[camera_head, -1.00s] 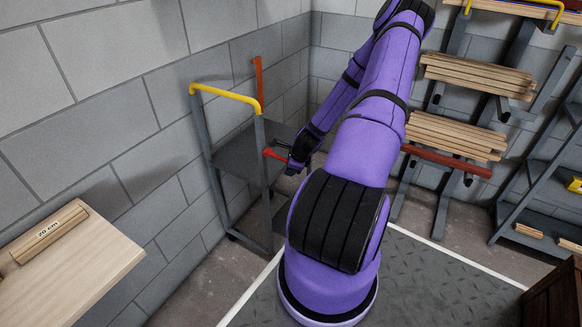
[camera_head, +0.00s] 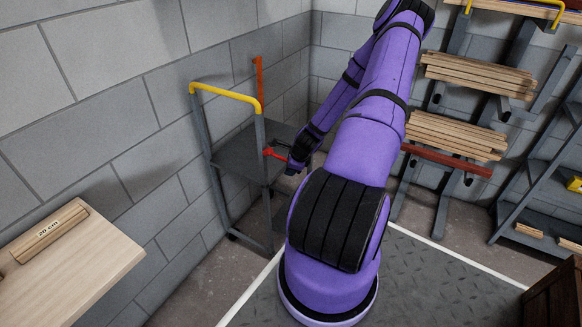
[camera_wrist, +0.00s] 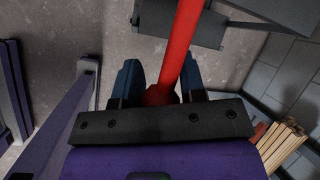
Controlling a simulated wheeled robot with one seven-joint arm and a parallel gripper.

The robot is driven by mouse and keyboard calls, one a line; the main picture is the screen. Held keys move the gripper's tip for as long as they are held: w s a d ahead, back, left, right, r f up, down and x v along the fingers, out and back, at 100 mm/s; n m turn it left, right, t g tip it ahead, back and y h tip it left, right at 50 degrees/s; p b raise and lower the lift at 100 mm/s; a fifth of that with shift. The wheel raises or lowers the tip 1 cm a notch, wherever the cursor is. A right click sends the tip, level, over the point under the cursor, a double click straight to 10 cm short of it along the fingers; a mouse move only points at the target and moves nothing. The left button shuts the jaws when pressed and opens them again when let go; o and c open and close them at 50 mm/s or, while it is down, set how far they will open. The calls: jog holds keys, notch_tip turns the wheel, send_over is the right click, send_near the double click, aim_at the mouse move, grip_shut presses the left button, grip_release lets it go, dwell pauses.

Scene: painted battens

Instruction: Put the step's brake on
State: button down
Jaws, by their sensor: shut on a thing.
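The step (camera_head: 238,158) is a grey metal frame with dark treads and a yellow handrail (camera_head: 226,94), standing by the left wall near the corner. Its brake appears to be the red lever (camera_head: 271,152), which sticks out at the right side of the step. My gripper (camera_head: 290,164) is at the lever's near end, its fingers mostly hidden by my wrist in the head view. In the wrist view the red lever (camera_wrist: 182,45) runs between the two dark blue fingers of my gripper (camera_wrist: 160,82), which is shut on it.
An orange-red upright (camera_head: 259,82) rises behind the step. Racks with wooden battens (camera_head: 455,135) and a dark red bar (camera_head: 447,160) stand to the right.

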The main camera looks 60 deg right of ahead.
jog(key=shift+w+r, duration=0.15)
jog(key=shift+w, duration=0.3)
jog(key=c, duration=0.7)
grip_release()
jog(key=shift+c, duration=0.2)
jog(key=shift+s, duration=0.15)
jog(key=shift+s+r, duration=0.15)
jog(key=shift+r, duration=0.05)
jog(key=v, duration=1)
